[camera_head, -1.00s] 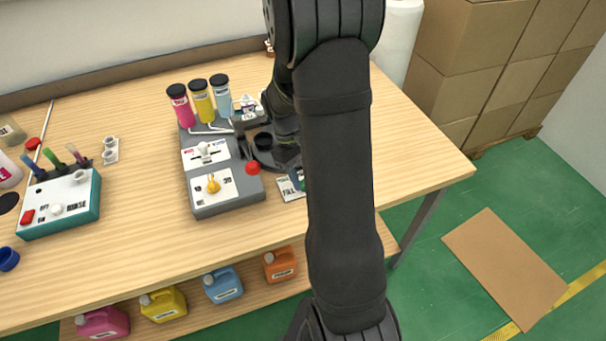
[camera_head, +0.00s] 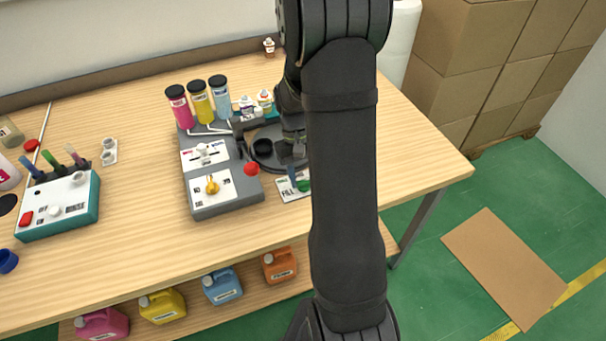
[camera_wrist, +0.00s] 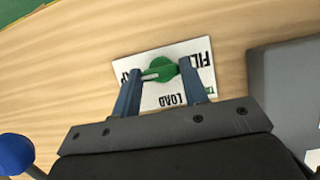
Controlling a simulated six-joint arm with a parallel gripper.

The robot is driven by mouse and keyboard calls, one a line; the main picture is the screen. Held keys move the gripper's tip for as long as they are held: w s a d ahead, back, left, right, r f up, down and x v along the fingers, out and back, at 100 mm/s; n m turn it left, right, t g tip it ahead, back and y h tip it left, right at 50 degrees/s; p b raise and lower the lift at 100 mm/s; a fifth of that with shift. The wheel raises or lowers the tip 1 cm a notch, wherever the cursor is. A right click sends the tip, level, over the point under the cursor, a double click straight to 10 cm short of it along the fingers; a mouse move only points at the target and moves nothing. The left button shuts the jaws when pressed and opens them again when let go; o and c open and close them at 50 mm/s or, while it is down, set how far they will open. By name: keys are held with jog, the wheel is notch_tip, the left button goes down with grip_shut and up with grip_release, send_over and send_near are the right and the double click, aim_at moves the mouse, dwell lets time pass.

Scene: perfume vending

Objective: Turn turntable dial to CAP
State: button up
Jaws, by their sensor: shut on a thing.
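The green turntable dial (camera_wrist: 163,67) sits on a white label card (camera_wrist: 203,86) that reads FILL on the right and LOAD near the bottom in the wrist view; a partly covered label, ending in AP, is on the left. A pale mark on the dial lies at its left side, toward that label. My gripper (camera_wrist: 158,70) has its blue fingers on either side of the dial and is shut on it. In the head view the dial (camera_head: 304,186) and card (camera_head: 292,190) lie right of the grey machine, partly behind my arm.
The grey machine (camera_head: 222,203), with a red button (camera_head: 251,169), a yellow knob (camera_head: 212,186) and three coloured bottles, stands left of the card. The black turntable (camera_head: 262,150) is behind the card. Small bottles (camera_head: 265,98) stand further back. Bare table lies in front.

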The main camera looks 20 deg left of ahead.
jog(key=o, duration=1)
jog(key=v, duration=1.7)
jog(key=shift+w+a+r, duration=0.1)
jog(key=shift+a+r, duration=0.05)
jog(key=shift+r, duration=0.05)
jog(key=x, duration=1.7)
jog(key=shift+f, duration=0.2)
jog(key=shift+r, duration=0.1)
